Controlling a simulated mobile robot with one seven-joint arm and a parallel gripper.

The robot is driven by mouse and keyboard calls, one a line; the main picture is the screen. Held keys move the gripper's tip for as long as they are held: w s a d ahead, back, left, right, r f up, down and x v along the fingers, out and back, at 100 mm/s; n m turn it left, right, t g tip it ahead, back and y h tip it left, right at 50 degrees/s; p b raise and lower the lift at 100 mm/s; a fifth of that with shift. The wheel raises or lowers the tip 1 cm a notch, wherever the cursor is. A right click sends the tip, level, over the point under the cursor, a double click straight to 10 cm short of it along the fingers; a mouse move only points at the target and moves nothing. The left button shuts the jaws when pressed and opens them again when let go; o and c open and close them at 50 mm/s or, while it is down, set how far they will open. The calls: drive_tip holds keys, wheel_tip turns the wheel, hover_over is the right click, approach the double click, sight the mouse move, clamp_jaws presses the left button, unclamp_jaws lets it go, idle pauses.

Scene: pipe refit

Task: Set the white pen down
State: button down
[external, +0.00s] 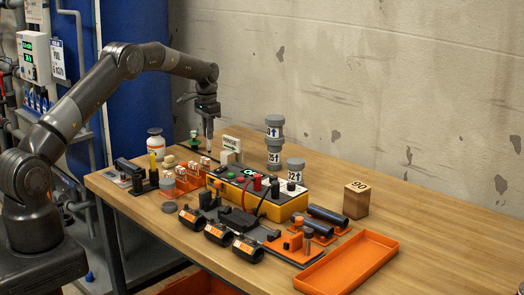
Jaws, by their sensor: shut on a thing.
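My gripper (208,117) points straight down over the back left part of the wooden table. It is shut on a thin, pale upright object that looks like the white pen (210,129). The pen hangs below the fingers, with its lower end close to the tabletop. I cannot tell whether it touches the table. The fingers are small and dark in this view, so the exact grip is hard to see.
A white bottle (156,141) and orange racks (188,177) are to the left and front. A yellow meter box (283,208), grey cylinders (274,145), a 90 block (356,199) and an orange tray (347,263) are farther right.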

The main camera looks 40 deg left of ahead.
drive_tip(key=shift+f, duration=0.2)
drive_tip(key=c, duration=1.4)
unclamp_jaws()
wheel_tip(320, 180, up, 13)
drive_tip(key=shift+f, duration=0.2)
